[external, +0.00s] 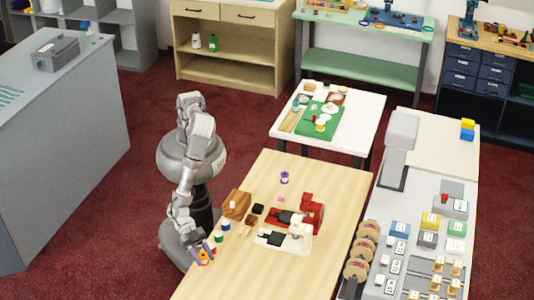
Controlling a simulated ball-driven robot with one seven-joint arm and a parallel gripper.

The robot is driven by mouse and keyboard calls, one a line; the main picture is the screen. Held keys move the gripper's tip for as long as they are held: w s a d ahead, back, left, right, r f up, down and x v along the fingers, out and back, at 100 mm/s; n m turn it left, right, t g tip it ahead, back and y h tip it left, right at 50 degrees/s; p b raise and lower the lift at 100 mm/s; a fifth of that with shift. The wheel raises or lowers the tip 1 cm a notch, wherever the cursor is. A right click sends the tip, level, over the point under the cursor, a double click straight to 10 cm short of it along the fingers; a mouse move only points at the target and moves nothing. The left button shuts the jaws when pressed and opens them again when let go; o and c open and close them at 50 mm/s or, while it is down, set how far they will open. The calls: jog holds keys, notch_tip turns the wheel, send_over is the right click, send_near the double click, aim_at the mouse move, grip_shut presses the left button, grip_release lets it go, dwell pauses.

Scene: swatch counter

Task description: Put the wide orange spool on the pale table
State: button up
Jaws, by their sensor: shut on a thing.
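My gripper (204,251) is low at the left edge of the wooden table, shut on the orange spool (203,257). The spool is small here and partly covered by the fingers; I cannot tell whether it touches the tabletop. The light wooden table (325,180) fills the middle front. A white table (367,113) stands behind it, and a pale cream table surface (452,148) lies at the right, beyond the grey counter. I cannot tell for sure which is called the pale table.
Green (226,225) and blue (221,237) spools stand near my gripper. A wooden block (237,204), a purple spool (284,177), a red machine (309,212) and a black-and-white machine (288,237) occupy the wooden table. A green mat (311,130) with items covers much of the white table.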

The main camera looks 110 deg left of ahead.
aim_at(206, 275)
jog(key=shift+w+d+f, duration=0.1)
jog(key=shift+w+d, duration=0.3)
jog(key=shift+d, duration=0.25)
jog(key=shift+w+d+f, duration=0.1)
jog(key=shift+w+d, duration=0.25)
jog(key=shift+d, duration=0.25)
jog(key=shift+w+d+f+b, duration=0.1)
jog(key=shift+f+b, duration=0.5)
jog(key=shift+f, duration=0.25)
jog(key=shift+w+d+f+b, duration=0.1)
jog(key=shift+f+b, duration=0.45)
jog(key=shift+f, duration=0.25)
jog(key=shift+f, duration=0.15)
jog(key=o, duration=1)
